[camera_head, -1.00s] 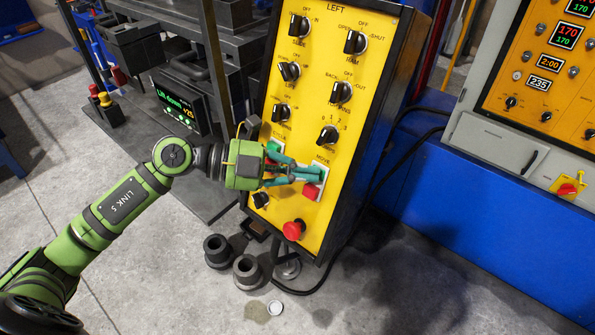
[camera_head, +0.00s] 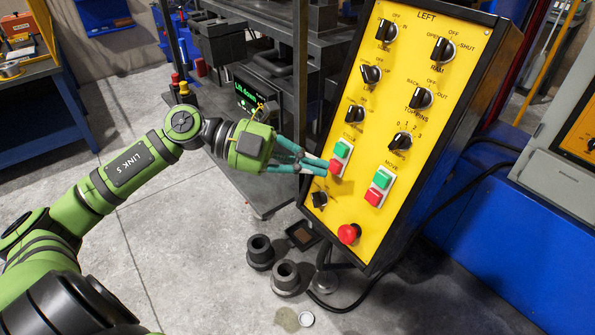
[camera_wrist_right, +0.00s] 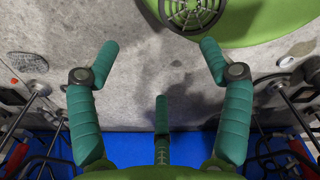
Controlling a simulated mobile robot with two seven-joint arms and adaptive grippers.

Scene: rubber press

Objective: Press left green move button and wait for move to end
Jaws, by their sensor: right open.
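The yellow LEFT control panel (camera_head: 362,205) stands tilted right of centre in the head view. Its green move button (camera_head: 382,180) is fully visible under the MOVE label, above a red button (camera_head: 374,198). My left gripper (camera_head: 318,165) has its teal fingers drawn together and empty. Their tips are left of the move button, apart from it, and appear in front of the panel near the other button pair. Whether they touch the panel there is unclear. My right gripper (camera_wrist_right: 160,70) shows in the right wrist view, fingers spread and empty.
Another green button (camera_head: 342,149) and red button (camera_head: 335,166) sit close to my left fingertips. A red emergency knob (camera_head: 349,233) is below, with several black rotary knobs above. A small display (camera_head: 245,97) stands behind my arm. Dark cylindrical parts (camera_head: 286,277) lie on the floor.

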